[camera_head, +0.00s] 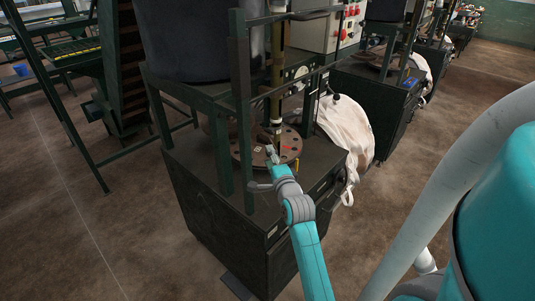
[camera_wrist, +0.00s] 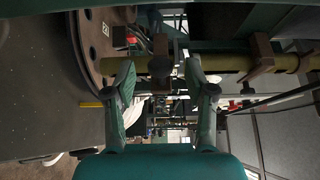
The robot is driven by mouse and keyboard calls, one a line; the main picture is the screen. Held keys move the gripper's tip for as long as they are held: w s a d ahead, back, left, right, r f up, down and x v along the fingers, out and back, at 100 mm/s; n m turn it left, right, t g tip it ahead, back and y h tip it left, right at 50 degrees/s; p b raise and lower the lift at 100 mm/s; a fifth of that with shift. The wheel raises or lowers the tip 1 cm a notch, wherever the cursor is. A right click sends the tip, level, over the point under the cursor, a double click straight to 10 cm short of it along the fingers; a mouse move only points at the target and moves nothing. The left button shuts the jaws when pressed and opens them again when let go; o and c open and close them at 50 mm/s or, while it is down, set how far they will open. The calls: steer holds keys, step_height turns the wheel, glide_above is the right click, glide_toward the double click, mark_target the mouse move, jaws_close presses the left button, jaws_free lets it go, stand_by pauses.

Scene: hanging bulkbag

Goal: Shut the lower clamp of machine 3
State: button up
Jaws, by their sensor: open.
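In the wrist view, a yellowish tube (camera_wrist: 228,63) runs sideways across the picture from a round brown plate (camera_wrist: 85,45). A brown clamp block (camera_wrist: 160,46) sits on the tube near the plate, with a dark round end facing me. A second brown clamp (camera_wrist: 262,54) sits farther along the tube. My gripper (camera_wrist: 160,69) is open, its fingers on either side of the nearer clamp; contact is unclear. In the head view, my gripper (camera_head: 271,155) is over the round plate (camera_head: 248,148) at the tube's foot. Whether the nearer clamp is shut, I cannot tell.
Dark green frame posts (camera_head: 241,110) stand just left of my gripper. A white bag (camera_head: 346,130) hangs at the machine's right. A control box (camera_head: 325,25) stands behind, with similar machines beyond. Bare brown floor (camera_head: 440,125) lies to the right.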

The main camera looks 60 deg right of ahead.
steer(key=shift+x, duration=1.5)
jaws_close()
